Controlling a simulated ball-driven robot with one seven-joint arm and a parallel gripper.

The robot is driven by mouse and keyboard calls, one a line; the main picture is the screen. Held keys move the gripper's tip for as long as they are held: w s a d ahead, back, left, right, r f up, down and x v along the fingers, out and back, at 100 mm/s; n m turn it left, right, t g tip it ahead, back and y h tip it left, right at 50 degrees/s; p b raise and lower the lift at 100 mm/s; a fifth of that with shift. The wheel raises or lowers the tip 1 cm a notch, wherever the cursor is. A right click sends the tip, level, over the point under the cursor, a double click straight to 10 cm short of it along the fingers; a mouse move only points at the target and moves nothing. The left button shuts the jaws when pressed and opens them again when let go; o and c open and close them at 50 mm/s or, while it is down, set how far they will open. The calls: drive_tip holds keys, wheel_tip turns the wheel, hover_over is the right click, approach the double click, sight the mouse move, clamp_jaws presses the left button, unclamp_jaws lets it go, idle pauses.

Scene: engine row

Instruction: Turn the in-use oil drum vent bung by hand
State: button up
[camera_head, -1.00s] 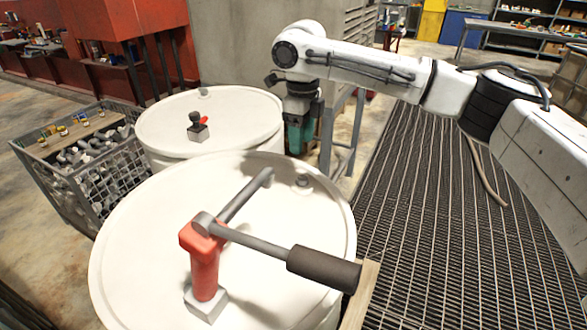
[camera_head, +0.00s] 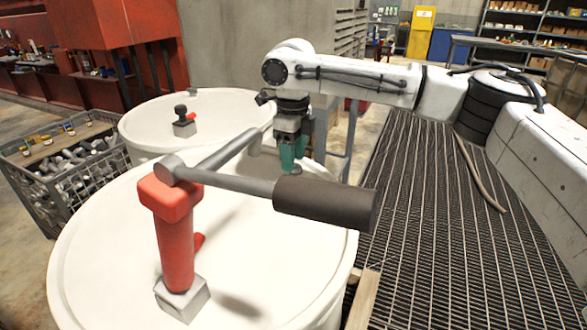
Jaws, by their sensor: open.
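Two white drums stand close together. The near drum (camera_head: 120,235) carries a red rotary hand pump (camera_head: 176,240) with a grey crank and a dark handle (camera_head: 325,203). The far drum (camera_head: 150,125) has a small grey fitting with a black knob and red lever (camera_head: 184,122). A small bung (camera_head: 194,89) shows at its far edge. My gripper (camera_head: 292,170), with teal fingers, points down over the far-right part of the near drum's lid, where that drum's bung was visible earlier. It is open. The fingers cover that spot, so contact with the bung cannot be told.
The pump's crank and handle reach across the near lid in front of my gripper. A wire crate of metal parts (camera_head: 75,185) stands left of the drums. A wooden edge (camera_head: 362,300) is beside the near drum.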

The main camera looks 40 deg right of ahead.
drive_tip(key=shift+f, duration=0.8)
clamp_jaws()
